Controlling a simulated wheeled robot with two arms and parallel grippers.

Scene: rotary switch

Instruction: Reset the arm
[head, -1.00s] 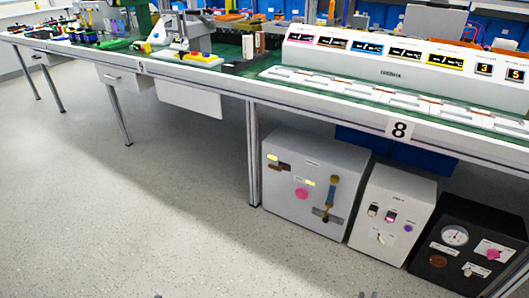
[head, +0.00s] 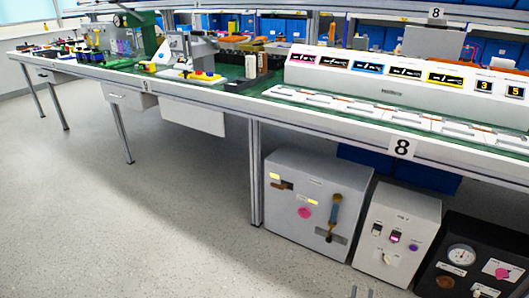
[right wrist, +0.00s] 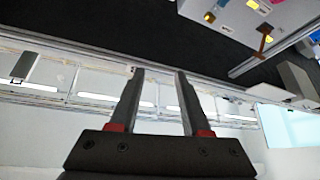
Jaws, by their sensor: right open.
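My right gripper touches none of these controls. My left gripper is out of view.
A black box (head: 458,281) with a gauge stands at the lower right. The long bench (head: 225,98) above carries a white display console (head: 420,78) and several tools. A bench leg (head: 255,170) is left of the grey box. The floor (head: 130,225) in front is clear.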

